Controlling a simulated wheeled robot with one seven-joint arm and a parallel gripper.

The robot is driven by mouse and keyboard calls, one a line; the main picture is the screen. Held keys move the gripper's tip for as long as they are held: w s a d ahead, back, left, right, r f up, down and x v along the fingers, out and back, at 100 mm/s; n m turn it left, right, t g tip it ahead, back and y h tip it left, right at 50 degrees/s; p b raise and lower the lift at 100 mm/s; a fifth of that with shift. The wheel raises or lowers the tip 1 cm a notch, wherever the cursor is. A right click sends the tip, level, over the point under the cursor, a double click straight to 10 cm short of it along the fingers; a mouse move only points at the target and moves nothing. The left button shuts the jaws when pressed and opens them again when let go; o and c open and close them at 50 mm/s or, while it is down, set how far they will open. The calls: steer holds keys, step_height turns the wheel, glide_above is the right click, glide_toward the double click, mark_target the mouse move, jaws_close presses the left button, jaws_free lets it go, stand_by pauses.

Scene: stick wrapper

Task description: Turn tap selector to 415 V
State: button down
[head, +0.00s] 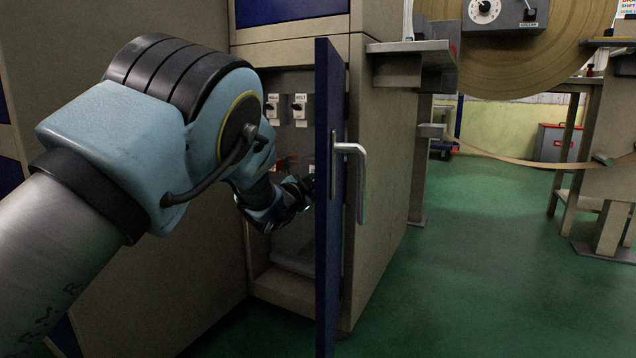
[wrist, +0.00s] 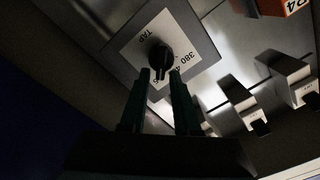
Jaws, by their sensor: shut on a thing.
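The tap selector (wrist: 160,54) is a round black knob on a white plate marked "TAP" in the wrist view. The number 380 shows beside the knob, with another number partly covered by a finger. My gripper (wrist: 160,76) has its two dark fingers on either side of the knob's lower grip and is shut on it. The knob's exact pointing direction is too dark to tell. In the head view my gripper (head: 300,194) reaches into the open cabinet behind the door edge, and the tap selector is hidden there.
The blue cabinet door (head: 328,260) stands open just right of my gripper, with a metal handle (head: 360,180). Switches (head: 299,108) sit higher in the cabinet. In the wrist view, several grey blocks (wrist: 240,100) and an orange labelled part (wrist: 285,6) lie to the right.

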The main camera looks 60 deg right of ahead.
steer(key=c, duration=0.9)
jaws_free()
steer(key=shift+w+f, duration=0.25)
steer(key=shift+f, duration=0.05)
steer(key=shift+o, duration=1.4)
steer(key=shift+s+r, duration=0.1)
steer(key=shift+r, duration=0.05)
steer(key=a+p, duration=0.4)
steer(key=a, duration=0.7)
steer(key=shift+o, duration=0.6)
steer(key=d+n+b, duration=0.2)
steer(key=d+n, duration=0.1)
steer(key=d, duration=0.8)
steer(key=shift+w+f, duration=0.25)
steer(key=shift+w, duration=0.15)
